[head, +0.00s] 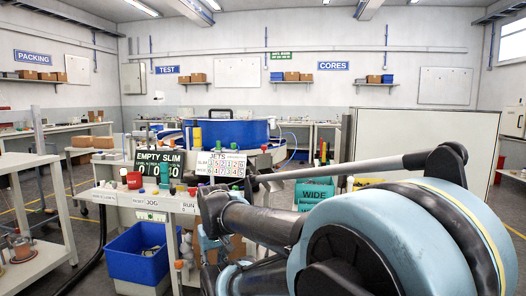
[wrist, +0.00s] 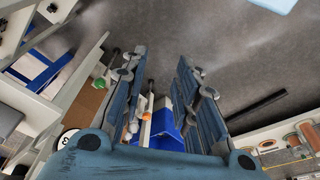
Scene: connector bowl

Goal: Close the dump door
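A round orange knob (wrist: 147,116) shows behind the gap between the fingers, and a green knob (wrist: 99,84) shows left of the left finger. In the head view my arm hides part of the bench's right side.
A blue bin (head: 137,252) stands under the bench; a blue bin also shows between the fingers (wrist: 165,128). Teal bins (head: 314,192) marked WIDE stand right of the bench. A white cart (head: 38,190) is at the left. Grey floor (wrist: 215,35) is open in the wrist view.

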